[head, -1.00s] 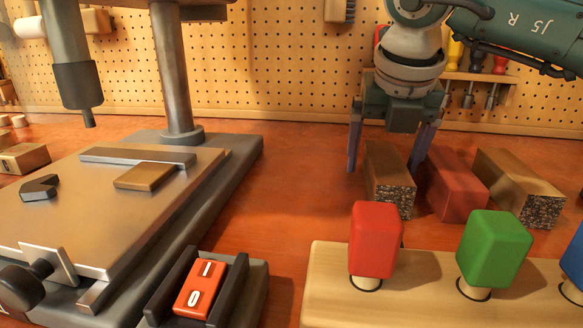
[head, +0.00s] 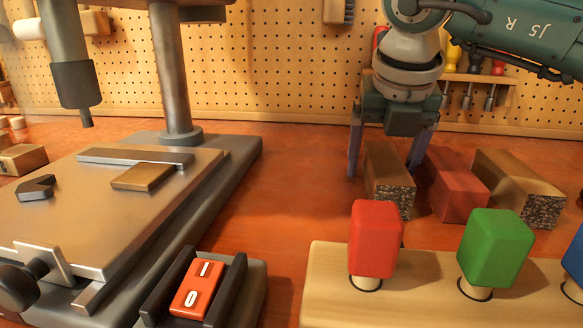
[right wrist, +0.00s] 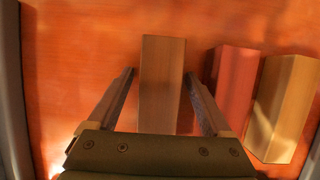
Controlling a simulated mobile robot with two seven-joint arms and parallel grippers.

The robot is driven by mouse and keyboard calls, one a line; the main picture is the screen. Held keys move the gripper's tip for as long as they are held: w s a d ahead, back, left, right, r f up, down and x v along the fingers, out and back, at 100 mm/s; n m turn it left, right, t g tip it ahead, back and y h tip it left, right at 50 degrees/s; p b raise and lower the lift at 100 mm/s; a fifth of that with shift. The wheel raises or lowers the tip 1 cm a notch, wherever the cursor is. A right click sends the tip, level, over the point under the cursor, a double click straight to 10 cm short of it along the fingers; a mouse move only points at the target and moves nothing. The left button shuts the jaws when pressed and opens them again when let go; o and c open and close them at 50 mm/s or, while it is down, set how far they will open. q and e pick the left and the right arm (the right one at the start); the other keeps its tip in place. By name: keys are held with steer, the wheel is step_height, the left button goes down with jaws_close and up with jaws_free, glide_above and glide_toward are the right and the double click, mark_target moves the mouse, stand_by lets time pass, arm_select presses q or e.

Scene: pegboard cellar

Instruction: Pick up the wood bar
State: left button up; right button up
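A brown wood bar (head: 388,176) with a speckled end lies on the orange-red bench, leftmost of three bars; it also shows in the right wrist view (right wrist: 162,85). My right gripper (head: 383,171) is open above and around this bar, one finger on each side. In the right wrist view the fingers (right wrist: 160,73) stand apart from the bar's sides, with gaps showing. A second wood-coloured bar (head: 518,186) with a speckled end lies at the right. My left gripper is not in view.
A reddish bar (head: 455,186) lies close beside the right finger. A pale block with red (head: 375,240) and green (head: 495,247) knobs stands in front. A drill press with a metal table (head: 110,215) fills the left. A pegboard (head: 270,70) closes the back.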

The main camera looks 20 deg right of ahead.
jaws_close()
stand_by(0.5)
steer(key=shift+r, duration=0.1)
